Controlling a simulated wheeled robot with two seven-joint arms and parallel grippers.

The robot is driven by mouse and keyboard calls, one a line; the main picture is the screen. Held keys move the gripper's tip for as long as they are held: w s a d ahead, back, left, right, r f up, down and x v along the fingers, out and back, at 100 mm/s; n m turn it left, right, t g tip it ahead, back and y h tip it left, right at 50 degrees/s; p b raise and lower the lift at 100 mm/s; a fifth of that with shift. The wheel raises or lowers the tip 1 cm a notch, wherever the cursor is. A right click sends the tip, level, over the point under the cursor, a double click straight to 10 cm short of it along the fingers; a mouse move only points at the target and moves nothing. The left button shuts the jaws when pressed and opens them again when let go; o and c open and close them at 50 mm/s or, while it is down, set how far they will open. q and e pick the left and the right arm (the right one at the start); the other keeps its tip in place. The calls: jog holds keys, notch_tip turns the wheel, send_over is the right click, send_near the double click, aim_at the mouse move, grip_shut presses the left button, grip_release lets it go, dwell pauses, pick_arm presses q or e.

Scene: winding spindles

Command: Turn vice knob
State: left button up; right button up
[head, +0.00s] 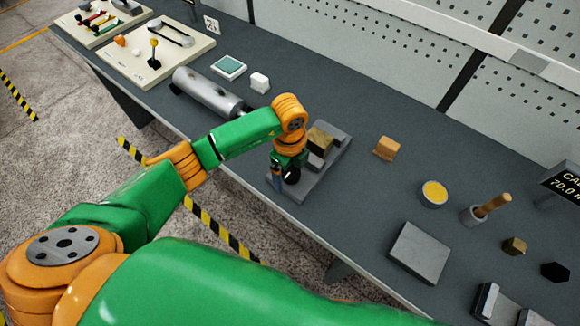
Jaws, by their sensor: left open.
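The grey vice (334,157) sits on the dark workbench near its front edge. A brass-coloured block (320,139) is at its jaws. My left arm reaches in from the left, and my left gripper (284,180) is over the near end of the vice, pointing down. It is open. The gripper and wrist cover that end, so the knob cannot be made out, nor whether the fingers touch it. My right gripper is not in view.
A metal cylinder (207,91) lies left of the vice. To its right are a wooden block (386,148), a yellow-topped tin (434,193), a mortar with pestle (474,214) and a grey slab (420,251). Bare bench lies between them. A pegboard wall (400,50) stands behind.

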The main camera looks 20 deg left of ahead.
pick_arm(q)
jog(key=shift+w+f, duration=0.45)
jog(key=shift+w, duration=0.35)
jog(key=shift+c, duration=0.7)
jog(key=shift+s+r, duration=0.1)
jog(key=shift+s, duration=0.1)
jog(key=c, duration=1.2)
jog(key=shift+c, duration=0.2)
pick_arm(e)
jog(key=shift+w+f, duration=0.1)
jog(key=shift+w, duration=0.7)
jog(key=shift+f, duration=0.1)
